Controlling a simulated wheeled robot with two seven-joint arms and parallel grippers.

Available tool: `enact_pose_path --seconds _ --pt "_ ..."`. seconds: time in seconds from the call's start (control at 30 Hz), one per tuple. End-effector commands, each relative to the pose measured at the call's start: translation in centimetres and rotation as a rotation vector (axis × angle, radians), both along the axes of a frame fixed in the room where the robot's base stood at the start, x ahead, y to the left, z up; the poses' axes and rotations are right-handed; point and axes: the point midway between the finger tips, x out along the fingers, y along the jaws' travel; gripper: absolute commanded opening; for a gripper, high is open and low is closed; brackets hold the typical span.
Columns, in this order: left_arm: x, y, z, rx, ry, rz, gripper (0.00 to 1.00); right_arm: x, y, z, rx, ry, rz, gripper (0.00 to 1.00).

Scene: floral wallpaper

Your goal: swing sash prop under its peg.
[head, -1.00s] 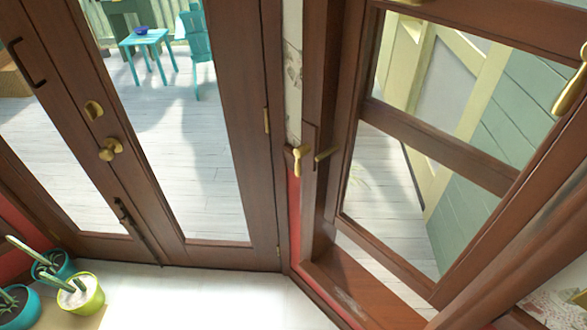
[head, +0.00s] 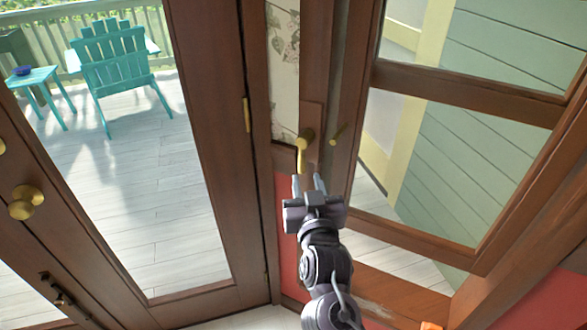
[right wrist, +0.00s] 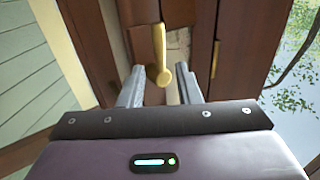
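The brass sash prop (head: 302,155) hangs down from its pivot on the wooden post between the glass door and the window. The short brass peg (head: 338,133) sticks out just right of it, on the window side. My right gripper (head: 308,182) is open, with its fingertips just below the prop's lower end. In the right wrist view the prop (right wrist: 158,48) shows between the two spread fingers of the gripper (right wrist: 160,85); I cannot tell whether they touch it. I cannot make out the peg there. My left gripper is out of view.
The brown-framed window (head: 470,110) is at right, above a wooden sill (head: 390,295). The glass door with a brass knob (head: 26,202) is at left, with a brass hinge (head: 246,115). An orange thing (head: 430,325) shows at the bottom edge.

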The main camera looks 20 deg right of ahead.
Motion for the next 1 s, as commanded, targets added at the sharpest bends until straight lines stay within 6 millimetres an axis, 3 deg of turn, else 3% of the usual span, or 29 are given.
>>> enact_pose_path --seconds 0.4,0.77,1.0 --pt "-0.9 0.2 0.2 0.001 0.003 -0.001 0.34 6.1 -1.0 0.1 -0.002 0.001 0.000 0.30" --pt "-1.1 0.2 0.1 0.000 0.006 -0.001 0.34 6.8 -1.1 0.0 -0.001 0.002 0.002 0.30" --pt "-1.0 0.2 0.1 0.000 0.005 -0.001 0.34 6.8 -1.1 0.0 -0.001 0.002 0.002 0.02"
